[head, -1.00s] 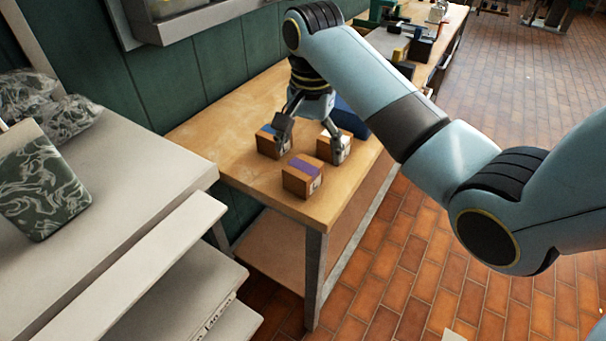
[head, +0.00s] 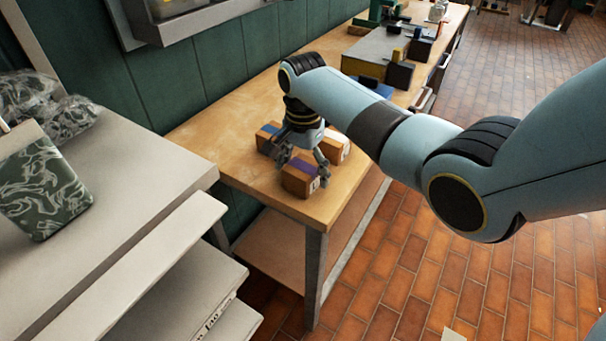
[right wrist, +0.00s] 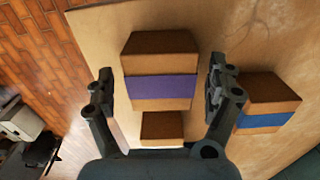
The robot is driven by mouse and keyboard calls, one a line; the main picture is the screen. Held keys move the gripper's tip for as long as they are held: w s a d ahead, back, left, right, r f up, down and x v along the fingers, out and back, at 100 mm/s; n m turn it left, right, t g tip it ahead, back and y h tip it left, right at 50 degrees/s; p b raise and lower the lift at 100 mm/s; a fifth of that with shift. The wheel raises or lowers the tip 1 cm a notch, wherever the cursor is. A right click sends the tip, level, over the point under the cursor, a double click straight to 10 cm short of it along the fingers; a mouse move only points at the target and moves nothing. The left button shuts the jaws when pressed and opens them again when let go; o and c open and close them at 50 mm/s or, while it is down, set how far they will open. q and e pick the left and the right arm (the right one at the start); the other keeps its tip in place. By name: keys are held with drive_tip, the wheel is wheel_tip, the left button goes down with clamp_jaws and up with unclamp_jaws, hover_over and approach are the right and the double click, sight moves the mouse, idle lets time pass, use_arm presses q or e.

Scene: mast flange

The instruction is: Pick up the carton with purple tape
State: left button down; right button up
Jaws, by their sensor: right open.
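The carton with purple tape (head: 300,176) stands near the front corner of the wooden table in the head view. In the right wrist view this brown carton (right wrist: 160,88) lies between and slightly beyond my open fingers, its purple band facing the camera. My right gripper (head: 301,169) is open and low over the carton, pointing down, with one finger on either side; I cannot tell whether either touches it. It also shows in the right wrist view (right wrist: 160,82). My left gripper is not in view.
A carton with blue tape (head: 268,136) stands close behind, beside my right gripper's finger; it also shows in the right wrist view (right wrist: 267,105). Another carton (head: 338,148) stands to the right, partly hidden. The wooden table (head: 230,140) is bare to the left.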

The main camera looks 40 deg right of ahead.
drive_tip(key=shift+f, duration=0.15)
drive_tip(key=shift+c, duration=0.2)
drive_tip(key=c, duration=1.4)
drive_tip(key=shift+r, duration=0.2)
